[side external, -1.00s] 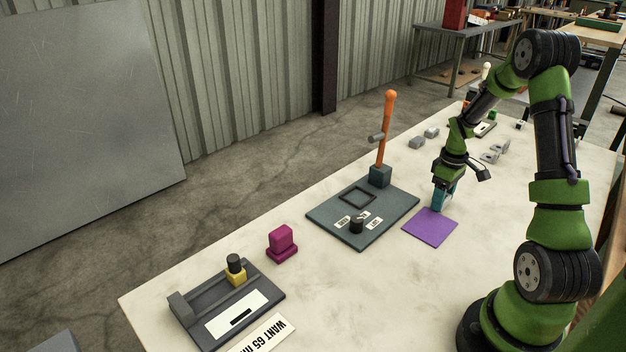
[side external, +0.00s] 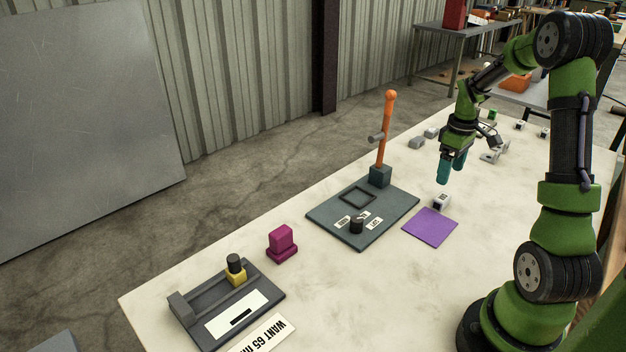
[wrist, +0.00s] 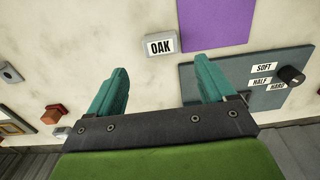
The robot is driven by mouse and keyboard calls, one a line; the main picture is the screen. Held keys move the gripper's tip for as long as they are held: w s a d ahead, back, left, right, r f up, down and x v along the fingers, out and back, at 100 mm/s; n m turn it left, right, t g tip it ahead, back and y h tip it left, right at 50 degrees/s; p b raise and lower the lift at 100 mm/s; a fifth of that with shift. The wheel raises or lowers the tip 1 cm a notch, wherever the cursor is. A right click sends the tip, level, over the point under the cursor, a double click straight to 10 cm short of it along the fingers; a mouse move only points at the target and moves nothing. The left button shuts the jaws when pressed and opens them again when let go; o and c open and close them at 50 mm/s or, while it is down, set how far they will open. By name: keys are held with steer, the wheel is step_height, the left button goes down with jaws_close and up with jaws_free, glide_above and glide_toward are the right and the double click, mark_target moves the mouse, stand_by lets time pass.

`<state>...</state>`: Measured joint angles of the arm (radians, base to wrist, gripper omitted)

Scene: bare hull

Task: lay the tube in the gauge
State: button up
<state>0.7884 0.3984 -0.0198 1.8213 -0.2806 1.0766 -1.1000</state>
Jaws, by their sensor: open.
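The gauge (side external: 180,308) appears to be the dark grey fixture at the front left in the side view, with an end block, a channel, a yellow slider (side external: 237,277) with a black knob, and a white scale. I cannot make out a tube in either view. My gripper (side external: 451,174) is open and empty, raised above the table near the purple mat (side external: 430,228). A pale block (side external: 442,202) lies below it at the mat's far edge. In the wrist view this block (wrist: 160,46) reads "OAK" and lies between and beyond my fingertips (wrist: 162,68).
A dark plate (side external: 330,220) with a square frame, a knob (side external: 356,226) and an upright orange lever (side external: 388,130) stands mid-table. A magenta block (side external: 282,243) sits between plate and gauge. A "WANT 65" sign (side external: 262,335) lies in front. Several small grey blocks lie farther back.

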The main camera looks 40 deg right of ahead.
steer(key=w+a+r+t, duration=0.2)
steer(key=w+a+r, duration=0.1)
steer(key=a+r, duration=0.6)
steer(key=s+a+r+m+t, duration=0.1)
steer(key=s+a+r+t, duration=0.1)
steer(key=a, duration=0.7)
steer(key=s+a+r+m+t, duration=0.1)
steer(key=a+r, duration=0.2)
steer(key=a, duration=0.6)
steer(key=shift+s+r+m+t+y, duration=0.3)
steer(key=shift+s+m+t, duration=0.1)
steer(key=shift+o, duration=0.3)
steer(key=s+a+m+t+y, duration=0.1)
steer(key=s+a, duration=0.2)
steer(key=a, duration=0.2)
steer(key=shift+s+a+r, duration=0.15)
steer(key=shift+s, duration=0.15)
steer(key=shift+o, duration=0.2)
steer(key=shift+s+a, duration=0.25)
steer(key=shift+a, duration=0.05)
steer(key=shift+d, duration=0.1)
